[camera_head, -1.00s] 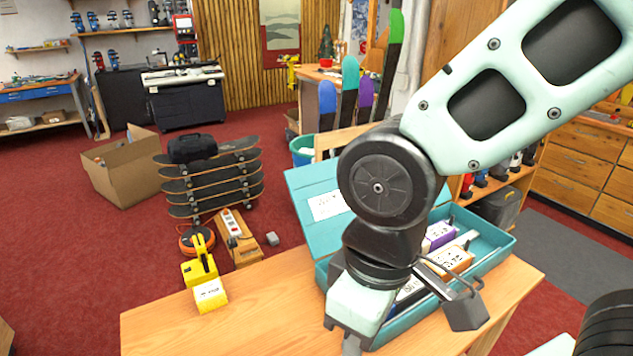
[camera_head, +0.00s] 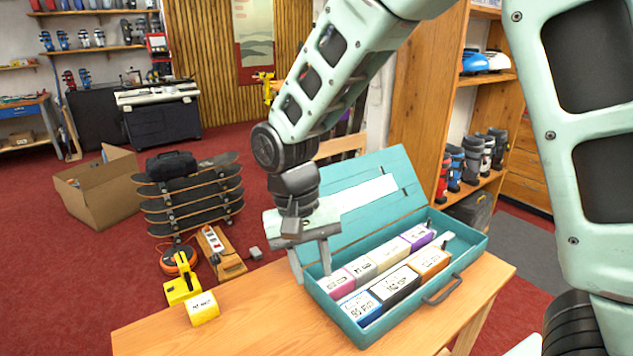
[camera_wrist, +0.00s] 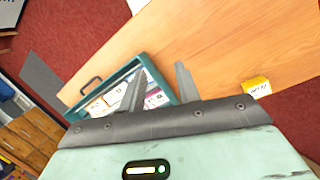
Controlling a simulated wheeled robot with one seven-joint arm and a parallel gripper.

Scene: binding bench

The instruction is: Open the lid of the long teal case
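The long teal case (camera_head: 368,338) stands on the wooden bench with its lid (camera_head: 385,163) swung up and leaning back, open. Inside are several labelled boxes in two rows, pink, cream, purple, blue, black and orange. A dark handle (camera_head: 443,290) is on the case's front wall. My gripper (camera_head: 312,278) is above the left end of the case, fingers apart and pointing down, with nothing between them. In the wrist view the open fingers (camera_wrist: 158,88) overlap the case's edge (camera_wrist: 130,68); whether they touch it I cannot tell.
The bench top (camera_head: 260,325) left of the case is clear. Shelves with boots (camera_head: 470,160) stand behind on the right.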

